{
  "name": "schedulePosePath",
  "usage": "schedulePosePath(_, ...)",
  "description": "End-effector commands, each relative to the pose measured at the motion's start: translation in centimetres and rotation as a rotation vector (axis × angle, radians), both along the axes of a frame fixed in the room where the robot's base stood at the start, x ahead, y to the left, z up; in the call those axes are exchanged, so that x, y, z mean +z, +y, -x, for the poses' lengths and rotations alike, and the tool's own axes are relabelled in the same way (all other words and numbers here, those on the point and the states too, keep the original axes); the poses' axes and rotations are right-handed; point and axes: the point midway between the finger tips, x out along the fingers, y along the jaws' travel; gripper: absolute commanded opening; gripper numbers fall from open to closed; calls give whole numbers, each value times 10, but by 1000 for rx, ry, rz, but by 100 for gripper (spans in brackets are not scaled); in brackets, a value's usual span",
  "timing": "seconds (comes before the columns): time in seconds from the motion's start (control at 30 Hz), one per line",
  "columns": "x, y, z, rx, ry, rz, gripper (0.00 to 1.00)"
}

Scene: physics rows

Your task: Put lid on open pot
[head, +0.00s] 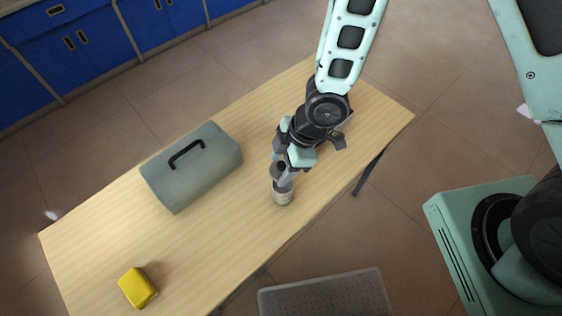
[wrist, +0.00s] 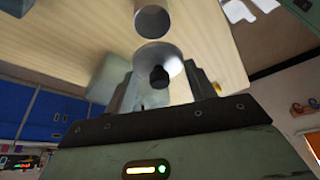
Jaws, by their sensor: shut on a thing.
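The pot (head: 283,196) is a small, light grey cylinder standing on the wooden table near its long right edge. In the wrist view the pot (wrist: 150,22) shows its round open top, at the top of the picture. The lid (wrist: 150,54) is a grey disc with a black knob. My gripper (wrist: 160,84) is shut on the lid by its knob. The lid appears apart from the pot. In the head view my gripper (head: 281,166) is just above the pot, and the lid is hard to make out there.
A grey-green box with a black handle (head: 192,170) lies on the table, left of the pot. A yellow block (head: 138,288) sits at the near left end of the table (head: 215,235). The table between them is clear. A grey platform (head: 325,296) is below the table's near side.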

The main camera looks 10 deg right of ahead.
Motion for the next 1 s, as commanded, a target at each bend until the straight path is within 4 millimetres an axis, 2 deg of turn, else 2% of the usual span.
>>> schedulePosePath(0.27, -9, 0, 0, -5, -1, 0, 33)
schedulePosePath(0.8, -57, 0, 0, -5, -1, -1, 33)
schedulePosePath(1.0, -64, 0, 0, -5, -1, -1, 33)
